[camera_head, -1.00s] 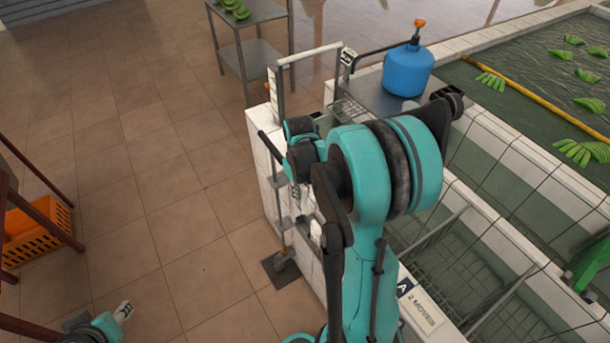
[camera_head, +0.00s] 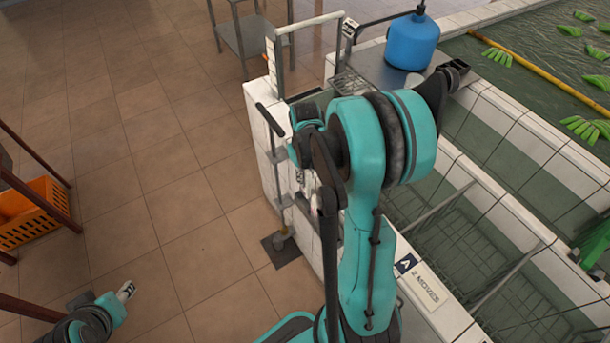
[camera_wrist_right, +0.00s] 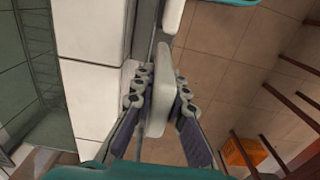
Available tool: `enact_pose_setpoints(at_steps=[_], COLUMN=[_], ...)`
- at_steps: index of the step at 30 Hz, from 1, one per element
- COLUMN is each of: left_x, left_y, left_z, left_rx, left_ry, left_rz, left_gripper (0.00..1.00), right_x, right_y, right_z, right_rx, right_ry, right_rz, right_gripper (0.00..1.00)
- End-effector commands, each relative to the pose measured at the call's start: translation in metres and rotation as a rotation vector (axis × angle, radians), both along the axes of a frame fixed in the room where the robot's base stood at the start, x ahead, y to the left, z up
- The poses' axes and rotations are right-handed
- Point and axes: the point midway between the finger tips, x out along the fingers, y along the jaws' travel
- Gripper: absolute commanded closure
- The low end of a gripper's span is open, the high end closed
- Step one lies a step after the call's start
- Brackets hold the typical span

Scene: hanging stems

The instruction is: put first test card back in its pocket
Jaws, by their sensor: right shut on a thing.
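A pale, flat test card (camera_wrist_right: 158,88) stands edge-on between the fingers of my right gripper (camera_wrist_right: 164,98) in the right wrist view, and the gripper is shut on it. A second white piece (camera_wrist_right: 173,14) shows just beyond it, by a grey rail along the white tiled wall. I cannot tell which pocket is the card's. In the head view my right arm hides most of its gripper and the card beside the tiled wall. My left gripper (camera_head: 126,290) shows at the lower left over the floor; its fingers are too small to read.
A tiled tank (camera_head: 520,150) with green bunches lies right of my right arm. A blue jug (camera_head: 411,43) stands on its corner ledge. A label strip (camera_head: 424,288) is on the rim. An orange crate (camera_head: 35,212) is at left.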

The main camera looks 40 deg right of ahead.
Motion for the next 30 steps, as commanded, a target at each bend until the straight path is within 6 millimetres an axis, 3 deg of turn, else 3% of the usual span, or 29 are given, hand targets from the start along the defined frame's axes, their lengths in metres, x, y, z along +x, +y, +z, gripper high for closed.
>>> enact_pose_setpoints(at_steps=[18,30], left_x=[0.000,0.000], left_y=[0.000,0.000], left_z=[-0.045,-0.053], left_rx=[0.000,0.000], left_ry=[0.000,0.000], left_rz=[0.000,0.000], left_gripper=[0.60,0.60], right_x=[0.000,0.000], right_y=[0.000,0.000], right_z=[-0.059,-0.068], right_rx=[0.000,0.000], right_ry=[0.000,0.000], right_rz=[0.000,0.000], right_gripper=[1.00,1.00])
